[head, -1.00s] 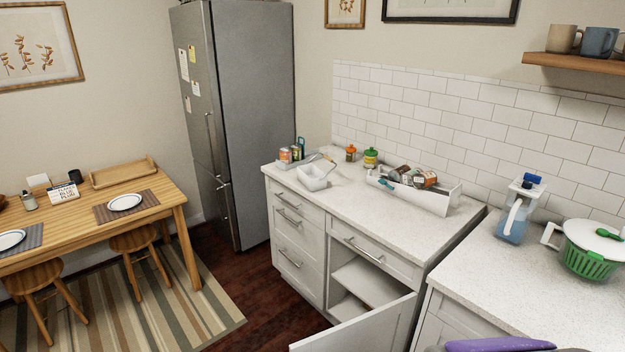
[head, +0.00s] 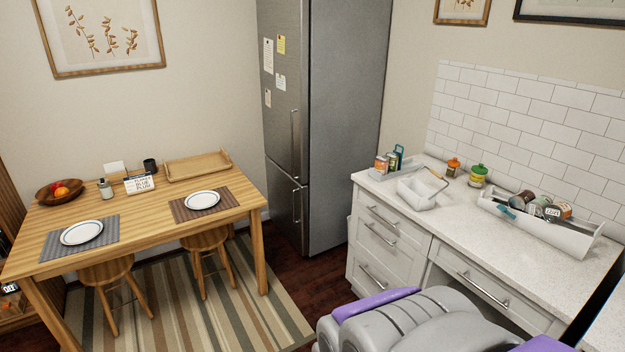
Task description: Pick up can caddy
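A small light grey caddy (head: 378,174) with several cans in it stands at the back left of the white counter, near the fridge. I take it as the can caddy. An orange-topped can (head: 381,164) shows at its front, and a teal upright thing (head: 399,152) stands at its back. A white open bin with a thin raised handle (head: 418,199) stands just right of it and hides part of it. Grey and purple parts of my own arm or body fill the bottom right. My gripper's fingers do not show.
The counter (head: 480,225) also bears two lidded jars (head: 478,176) and a long white bin (head: 545,235) holding several items. A wooden table (head: 145,215) with plates and two stools stand left. The fridge (head: 335,120) stands between. Striped rug (head: 180,300) covers the floor.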

